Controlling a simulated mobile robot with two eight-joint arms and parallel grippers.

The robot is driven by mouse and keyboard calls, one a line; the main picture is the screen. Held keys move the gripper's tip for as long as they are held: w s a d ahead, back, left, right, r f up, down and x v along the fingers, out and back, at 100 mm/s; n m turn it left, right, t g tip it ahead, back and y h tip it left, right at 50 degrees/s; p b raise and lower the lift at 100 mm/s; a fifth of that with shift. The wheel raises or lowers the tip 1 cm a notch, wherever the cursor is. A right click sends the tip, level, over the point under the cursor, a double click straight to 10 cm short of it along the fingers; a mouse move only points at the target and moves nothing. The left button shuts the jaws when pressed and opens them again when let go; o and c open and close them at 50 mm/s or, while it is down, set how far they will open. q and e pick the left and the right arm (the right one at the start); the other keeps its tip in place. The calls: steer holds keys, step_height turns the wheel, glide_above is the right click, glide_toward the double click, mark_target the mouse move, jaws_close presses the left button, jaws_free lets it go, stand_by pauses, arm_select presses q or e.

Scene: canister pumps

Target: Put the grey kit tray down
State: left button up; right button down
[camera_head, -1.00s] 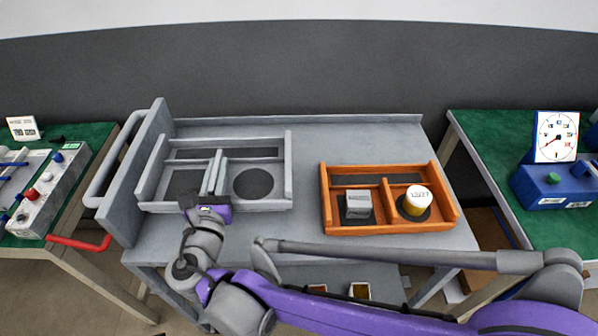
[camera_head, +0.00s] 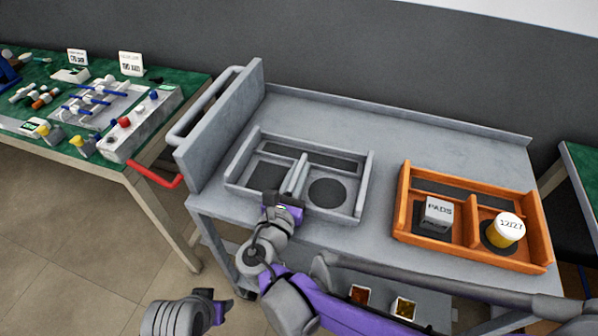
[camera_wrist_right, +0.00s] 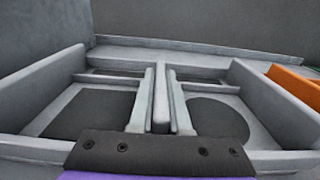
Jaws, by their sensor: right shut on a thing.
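The grey kit tray (camera_head: 362,196) is at the left part of the grey cart top, level and empty. It has a long back compartment and two front ones, one with a dark round pad. I cannot tell whether its underside touches the cart. My right gripper (camera_head: 293,190) is at the tray's front middle, shut on its divider. In the right wrist view the fingers flank the divider of the tray (camera_wrist_right: 160,100). Part of my left arm shows at the bottom left; its gripper (camera_head: 217,306) is small, and its jaws are unclear.
An orange tray (camera_head: 402,205) with a grey PADS box (camera_head: 437,213) and a yellow white-topped canister (camera_head: 507,230) stands to the right on the cart (camera_head: 390,140). The cart has a raised left end panel (camera_head: 220,125). A green-topped bench (camera_head: 185,82) with a red handle stands at left.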

steer(key=shift+r, duration=0.15)
steer(key=c, duration=1.3)
jaws_free()
steer(key=shift+f, duration=0.2)
steer(key=o, duration=0.4)
steer(key=shift+r, duration=0.3)
steer(key=p+v, duration=0.1)
steer(key=v, duration=1.1)
steer(key=shift+f+p, duration=0.1)
steer(key=shift+p, duration=0.2)
